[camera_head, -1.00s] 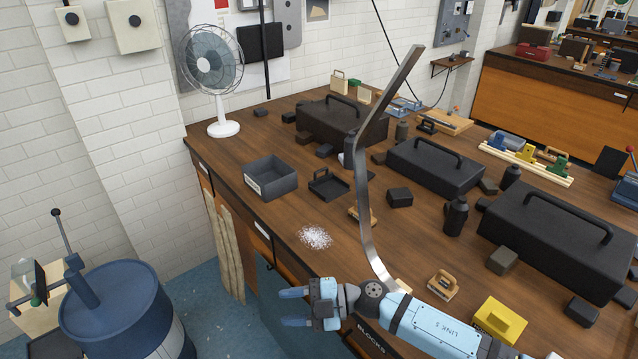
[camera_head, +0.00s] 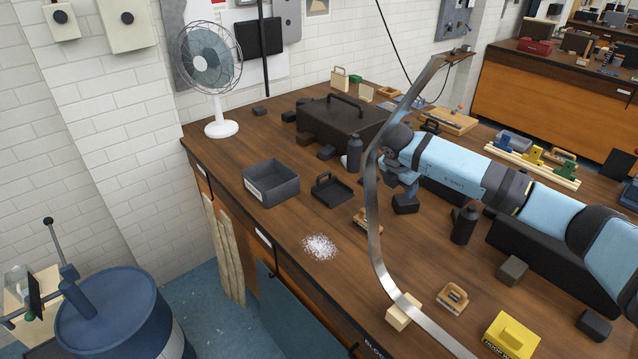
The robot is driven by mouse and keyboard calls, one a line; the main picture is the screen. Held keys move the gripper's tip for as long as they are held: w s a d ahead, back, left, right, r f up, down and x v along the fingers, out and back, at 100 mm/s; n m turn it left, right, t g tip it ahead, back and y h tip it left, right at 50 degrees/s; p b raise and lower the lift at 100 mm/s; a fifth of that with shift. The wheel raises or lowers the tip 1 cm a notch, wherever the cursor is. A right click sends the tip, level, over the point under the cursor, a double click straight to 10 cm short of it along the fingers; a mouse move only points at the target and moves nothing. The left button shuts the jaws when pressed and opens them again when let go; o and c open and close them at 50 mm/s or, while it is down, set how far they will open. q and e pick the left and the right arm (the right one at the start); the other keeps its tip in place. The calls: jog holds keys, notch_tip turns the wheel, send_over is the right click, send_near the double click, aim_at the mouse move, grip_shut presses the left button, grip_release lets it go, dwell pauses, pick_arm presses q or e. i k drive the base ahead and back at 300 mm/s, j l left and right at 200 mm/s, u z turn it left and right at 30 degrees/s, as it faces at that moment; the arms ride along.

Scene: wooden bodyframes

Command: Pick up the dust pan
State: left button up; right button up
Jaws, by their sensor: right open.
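The dust pan (camera_head: 332,190) is a dark, shallow tray with an upright handle at its back edge. It lies flat on the wooden bench, right of a dark open bin. My right gripper (camera_head: 398,185) is open and empty, to the right of the dust pan and apart from it, above a small dark block. My left gripper is not in view.
A white powder pile (camera_head: 319,246) lies near the bench's front edge. The open bin (camera_head: 271,191) stands left of the dust pan. A wooden-handled brush (camera_head: 366,221), a dark bottle (camera_head: 354,154) and a black toolbox (camera_head: 340,121) are close by.

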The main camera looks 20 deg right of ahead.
aim_at(332, 193)
jog(key=i+j, duration=0.15)
jog(key=i, duration=0.25)
jog(key=i+j, duration=0.2)
jog(key=i, duration=0.2)
jog(key=i+j, duration=0.15)
jog(key=i, duration=0.25)
